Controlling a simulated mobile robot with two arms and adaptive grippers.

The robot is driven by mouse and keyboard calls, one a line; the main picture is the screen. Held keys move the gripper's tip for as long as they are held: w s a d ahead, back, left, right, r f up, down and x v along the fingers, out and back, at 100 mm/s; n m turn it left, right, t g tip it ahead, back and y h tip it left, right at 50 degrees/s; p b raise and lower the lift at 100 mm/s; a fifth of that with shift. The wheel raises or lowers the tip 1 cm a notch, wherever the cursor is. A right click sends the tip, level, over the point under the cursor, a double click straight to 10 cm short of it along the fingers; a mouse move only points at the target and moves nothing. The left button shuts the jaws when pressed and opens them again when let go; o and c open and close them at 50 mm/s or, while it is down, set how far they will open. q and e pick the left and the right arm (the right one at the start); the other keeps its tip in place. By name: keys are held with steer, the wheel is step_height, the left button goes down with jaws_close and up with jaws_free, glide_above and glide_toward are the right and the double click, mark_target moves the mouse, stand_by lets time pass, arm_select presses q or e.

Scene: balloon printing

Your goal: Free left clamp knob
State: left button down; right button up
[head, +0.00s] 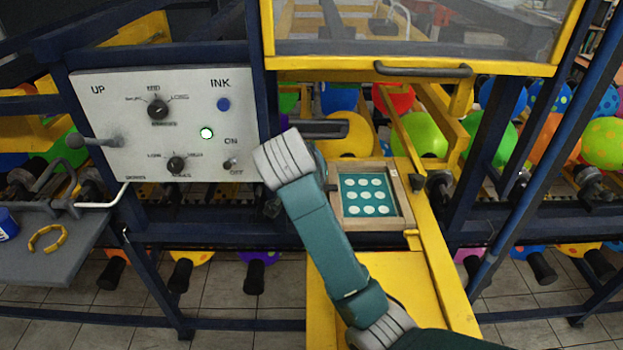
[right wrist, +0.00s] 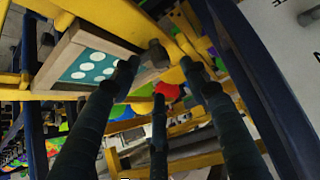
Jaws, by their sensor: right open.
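The left clamp knob (right wrist: 157,53) is a dark grey block beside the wooden-edged print frame (right wrist: 70,38) in the right wrist view. My right gripper (right wrist: 158,78) is open, its dark fingers spread. The knob shows between and just beyond the fingertips. I cannot tell whether any finger touches it. The print frame (head: 340,210) holds a teal screen with white dots. The right clamp knob (head: 416,182) shows at its right side. My left gripper is not in view.
A white control panel (head: 110,100) with dials and a green light stands left of my arm. A yellow hood with a handle (head: 422,70) hangs above the print frame. Yellow rails and dark blue posts (head: 550,150) surround it. A grey side table (head: 40,262) is at far left.

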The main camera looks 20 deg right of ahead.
steer(key=x, duration=0.2)
steer(key=p+x, duration=0.1)
steer(key=x, duration=0.1)
steer(key=p+x, duration=0.1)
steer(key=x, duration=0.2)
steer(key=shift+w+d, duration=0.1)
steer(key=shift+d, duration=0.2)
steer(key=shift+w+f, duration=0.2)
steer(key=shift+f, duration=0.05)
steer(key=shift+c, duration=0.6)
